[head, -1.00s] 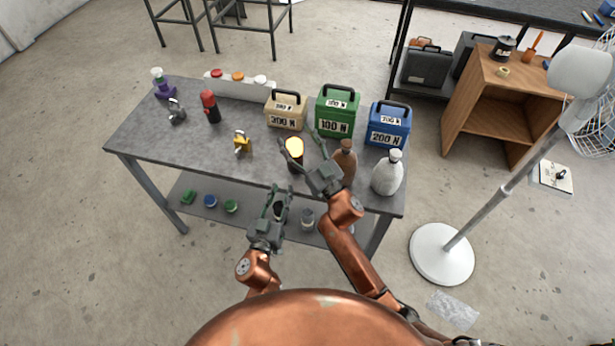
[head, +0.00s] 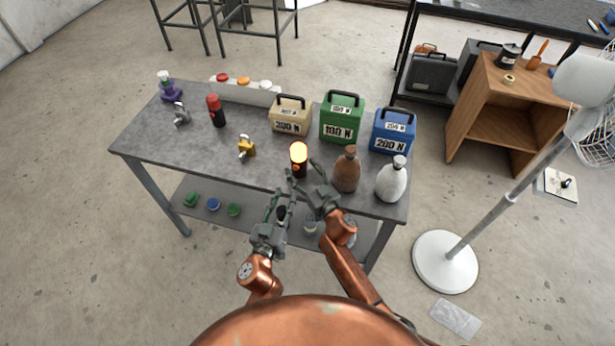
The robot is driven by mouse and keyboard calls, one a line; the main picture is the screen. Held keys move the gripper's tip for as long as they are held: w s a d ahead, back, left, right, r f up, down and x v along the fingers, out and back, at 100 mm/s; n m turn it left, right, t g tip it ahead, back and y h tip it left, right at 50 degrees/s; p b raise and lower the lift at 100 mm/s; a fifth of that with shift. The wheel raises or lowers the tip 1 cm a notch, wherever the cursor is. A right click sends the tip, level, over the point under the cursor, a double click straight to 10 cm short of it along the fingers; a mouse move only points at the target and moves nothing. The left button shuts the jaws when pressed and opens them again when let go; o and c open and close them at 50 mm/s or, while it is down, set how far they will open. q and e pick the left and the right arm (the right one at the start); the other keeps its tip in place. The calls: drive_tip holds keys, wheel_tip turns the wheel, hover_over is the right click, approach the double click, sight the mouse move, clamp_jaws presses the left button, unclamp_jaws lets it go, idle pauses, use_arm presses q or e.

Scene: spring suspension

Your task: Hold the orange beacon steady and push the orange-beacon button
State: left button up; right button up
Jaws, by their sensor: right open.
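The orange beacon (head: 299,154) stands upright near the front edge of the grey table, black-bodied with a glowing orange top. My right gripper (head: 302,169) is open, with its fingertips close to the beacon's lower body on the near side; I cannot tell if they touch it. My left gripper (head: 280,192) is lower and nearer me, in front of the table edge. Its fingers look apart, with a dark object seen between them, probably on the lower shelf. A white strip (head: 247,94) at the back bears red, orange (head: 243,80) and white round tops; I cannot tell whether these are buttons.
Beige (head: 290,114), green (head: 342,118) and blue (head: 393,129) weights stand behind. Brown (head: 346,170) and white (head: 392,180) bottles stand close to the right of my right gripper. A yellow padlock-like object (head: 246,147) stands left of the beacon.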

drive_tip(key=shift+x, duration=0.8)
drive_tip(key=shift+c, duration=0.4)
drive_tip(key=c, duration=1.2)
use_arm(q)
clamp_jaws()
use_arm(e)
drive_tip(key=shift+c, duration=0.5)
